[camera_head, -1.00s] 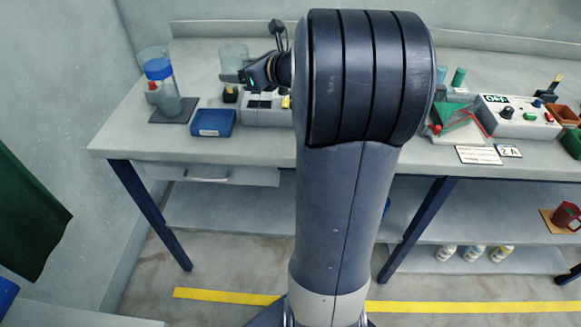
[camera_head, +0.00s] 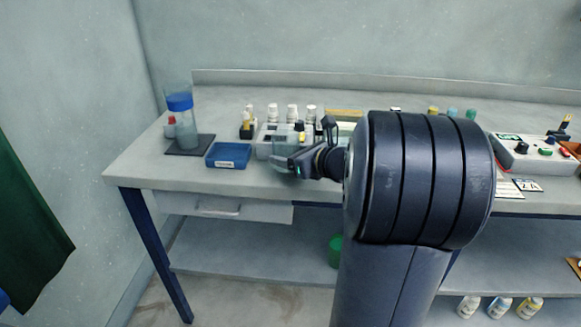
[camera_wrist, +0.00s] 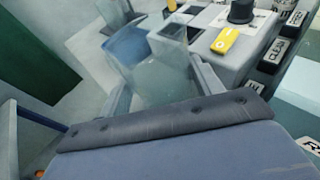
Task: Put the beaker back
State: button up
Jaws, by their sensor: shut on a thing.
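My gripper (camera_head: 293,164) is over the front part of the bench, to the right of the blue tray. It is shut on a clear glass beaker (camera_head: 286,139), which is faint and partly hidden by the gripper in the head view. In the wrist view the see-through beaker (camera_wrist: 160,78) stands out beyond the gripper, between its fingers. I cannot tell whether its base touches the bench.
A blue tray (camera_head: 228,155) lies left of the gripper. A blue-banded clear vessel (camera_head: 187,127) stands on a dark mat (camera_head: 205,145) farther left. A pale box with a yellow part (camera_wrist: 227,41) and several white-capped bottles (camera_head: 292,113) are close behind the gripper.

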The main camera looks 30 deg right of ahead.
jog(key=shift+f, duration=1.1)
jog(key=shift+f+b, duration=0.15)
jog(key=shift+b, duration=0.15)
jog(key=o, duration=0.8)
jog(key=shift+r, duration=0.2)
jog(key=p+v, duration=0.1)
jog(key=v, duration=1.1)
jog(key=shift+p, duration=0.4)
